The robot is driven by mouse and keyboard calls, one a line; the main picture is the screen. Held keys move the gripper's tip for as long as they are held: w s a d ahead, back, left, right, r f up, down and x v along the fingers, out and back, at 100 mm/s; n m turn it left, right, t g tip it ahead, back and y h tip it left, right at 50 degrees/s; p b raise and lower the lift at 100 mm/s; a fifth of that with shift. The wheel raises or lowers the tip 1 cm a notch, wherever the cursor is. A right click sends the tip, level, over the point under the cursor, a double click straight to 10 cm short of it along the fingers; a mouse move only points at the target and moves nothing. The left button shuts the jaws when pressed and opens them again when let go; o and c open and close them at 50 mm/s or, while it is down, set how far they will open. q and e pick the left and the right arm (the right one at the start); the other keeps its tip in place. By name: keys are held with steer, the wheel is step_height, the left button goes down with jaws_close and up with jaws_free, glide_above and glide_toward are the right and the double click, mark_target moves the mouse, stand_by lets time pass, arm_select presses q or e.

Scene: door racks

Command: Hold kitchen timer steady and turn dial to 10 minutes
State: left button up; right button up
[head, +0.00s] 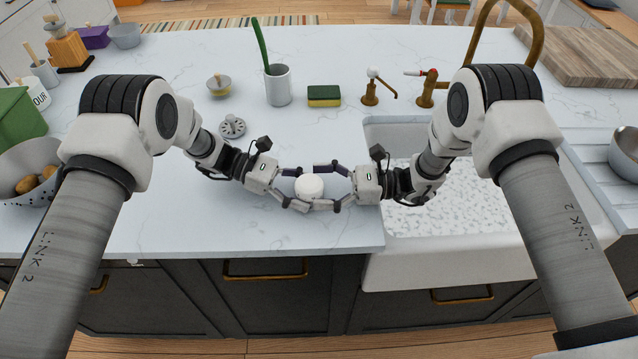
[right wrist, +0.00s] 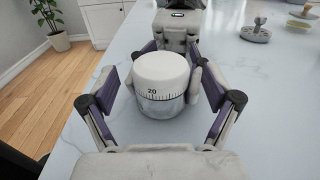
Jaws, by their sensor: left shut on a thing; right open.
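The kitchen timer (head: 309,187) is a small white cylinder standing upright on the marble counter near its front edge. In the right wrist view the timer (right wrist: 162,80) shows a plain white top and a scale ring with the number 20 facing the camera. My left gripper (head: 297,188) is shut on the timer from the left, its fingers on either side of it. My right gripper (head: 327,187) is open, with its fingers spread around the timer from the right; in the right wrist view (right wrist: 160,125) gaps show between them and the timer.
A white sink (head: 450,262) lies right of the timer. A colander (head: 25,160) stands far left. The counter around the timer is clear.

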arm_select(q)
steer(key=shift+d, duration=0.1)
arm_select(e)
steer(key=shift+a, duration=0.1)
steer(key=c, duration=1.1)
steer(key=shift+s+m+t+h, duration=0.15)
steer(key=shift+m+t, duration=0.5)
steer(key=shift+t, duration=0.35)
steer(key=shift+s+m+t+h, duration=0.15)
steer(key=shift+m+t, duration=0.5)
steer(key=shift+t, duration=0.35)
steer(key=shift+c, duration=0.3)
steer(key=shift+a, duration=0.1)
steer(key=o, duration=1.2)
steer(key=shift+c, duration=0.2)
